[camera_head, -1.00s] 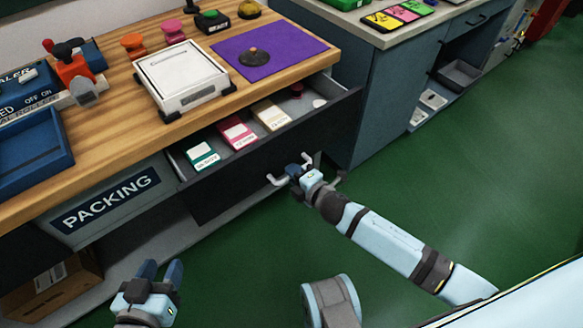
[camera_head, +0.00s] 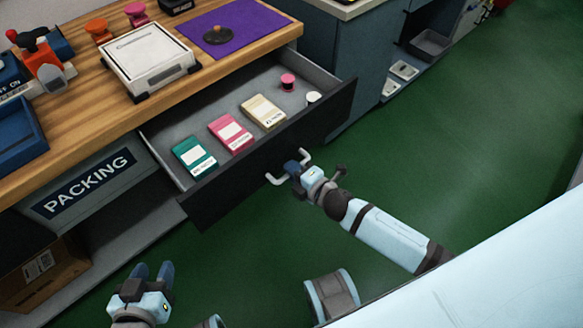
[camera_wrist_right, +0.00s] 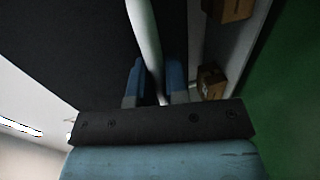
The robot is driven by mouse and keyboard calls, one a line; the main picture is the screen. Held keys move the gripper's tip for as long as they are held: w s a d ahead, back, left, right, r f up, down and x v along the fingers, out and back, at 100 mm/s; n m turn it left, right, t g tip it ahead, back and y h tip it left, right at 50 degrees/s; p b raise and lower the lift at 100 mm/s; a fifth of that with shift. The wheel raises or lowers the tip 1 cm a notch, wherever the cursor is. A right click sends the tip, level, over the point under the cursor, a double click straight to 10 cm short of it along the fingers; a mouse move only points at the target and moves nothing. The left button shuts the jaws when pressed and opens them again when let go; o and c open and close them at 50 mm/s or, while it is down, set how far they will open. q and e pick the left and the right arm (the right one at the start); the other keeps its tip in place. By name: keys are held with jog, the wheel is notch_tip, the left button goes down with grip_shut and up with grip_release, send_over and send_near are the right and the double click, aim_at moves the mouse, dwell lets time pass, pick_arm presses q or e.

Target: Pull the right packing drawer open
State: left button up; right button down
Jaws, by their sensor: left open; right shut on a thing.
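The right packing drawer (camera_head: 207,204) is pulled out from under the wooden bench, its dark front facing the aisle. Inside lie a green packet (camera_head: 194,156), a pink packet (camera_head: 231,134), a beige packet (camera_head: 264,111), a pink spool (camera_head: 288,81) and a small white round piece (camera_head: 313,97). My right gripper (camera_head: 296,169) is shut on the light bar handle (camera_head: 277,180) of the drawer front. In the right wrist view the handle (camera_wrist_right: 143,35) runs between the two blue fingers (camera_wrist_right: 153,84). My left gripper (camera_head: 152,272) is open and empty, low in front of the bench.
The bench top holds a white scale (camera_head: 150,58), a purple mat (camera_head: 236,33) with a dark knobbed piece and a blue tray (camera_head: 20,138). A PACKING panel (camera_head: 87,185) and a cardboard box (camera_head: 42,270) are at left. Green floor (camera_head: 470,150) is clear at right.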

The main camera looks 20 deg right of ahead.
jog(key=c, duration=1.1)
grip_release()
jog(key=shift+c, duration=0.2)
jog(key=p+v, duration=0.1)
jog(key=v, duration=1.2)
jog(key=shift+s, duration=0.4)
jog(key=shift+d+r, duration=0.1)
